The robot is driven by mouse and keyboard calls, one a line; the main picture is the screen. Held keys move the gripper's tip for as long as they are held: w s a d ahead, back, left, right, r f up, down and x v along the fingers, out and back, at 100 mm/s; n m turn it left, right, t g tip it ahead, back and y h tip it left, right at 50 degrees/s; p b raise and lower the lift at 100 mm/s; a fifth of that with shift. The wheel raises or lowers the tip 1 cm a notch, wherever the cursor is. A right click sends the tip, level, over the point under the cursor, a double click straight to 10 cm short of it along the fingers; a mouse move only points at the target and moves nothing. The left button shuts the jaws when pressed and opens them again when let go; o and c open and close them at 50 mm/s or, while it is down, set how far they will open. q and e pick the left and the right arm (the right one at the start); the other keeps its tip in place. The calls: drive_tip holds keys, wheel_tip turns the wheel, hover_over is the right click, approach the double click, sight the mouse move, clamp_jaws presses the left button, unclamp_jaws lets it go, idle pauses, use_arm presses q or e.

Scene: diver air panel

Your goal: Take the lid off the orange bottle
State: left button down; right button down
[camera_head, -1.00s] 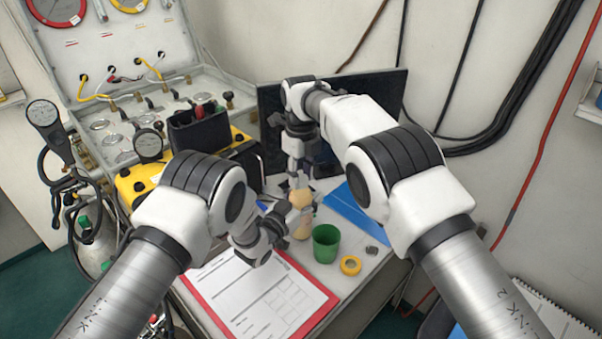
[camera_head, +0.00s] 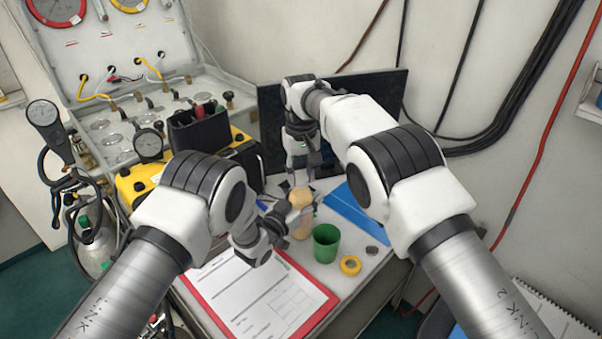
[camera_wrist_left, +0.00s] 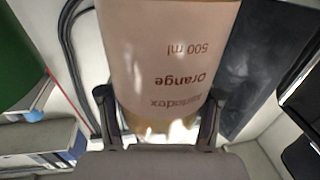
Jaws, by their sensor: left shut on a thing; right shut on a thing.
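The orange bottle (camera_head: 303,229) stands on the table behind the clipboard, pale with a tan top. In the left wrist view its label (camera_wrist_left: 175,80) reads "Orange" and "500 ml" upside down. My left gripper (camera_head: 298,214) is shut on the bottle's body from the side, with one finger on each side. My right gripper (camera_head: 300,184) points down from above and is shut on the tan lid (camera_head: 300,197) at the bottle's top. The fingers partly hide the lid, and I cannot tell whether it is loose.
A green cup (camera_head: 326,244) stands close to the right of the bottle. A red clipboard (camera_head: 326,303) lies in front, a blue folder (camera_head: 352,213) behind. The gauge panel (camera_head: 110,60) is at left.

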use_arm(q)
drive_tip(key=shift+f, duration=0.15)
use_arm(e)
drive_tip(key=n, duration=0.6)
drive_tip(key=shift+n, duration=0.3)
drive_tip(key=n, duration=1.6)
drive_tip(key=shift+s, duration=0.1)
drive_tip(key=shift+r, duration=0.2)
drive_tip(key=shift+r, duration=0.95)
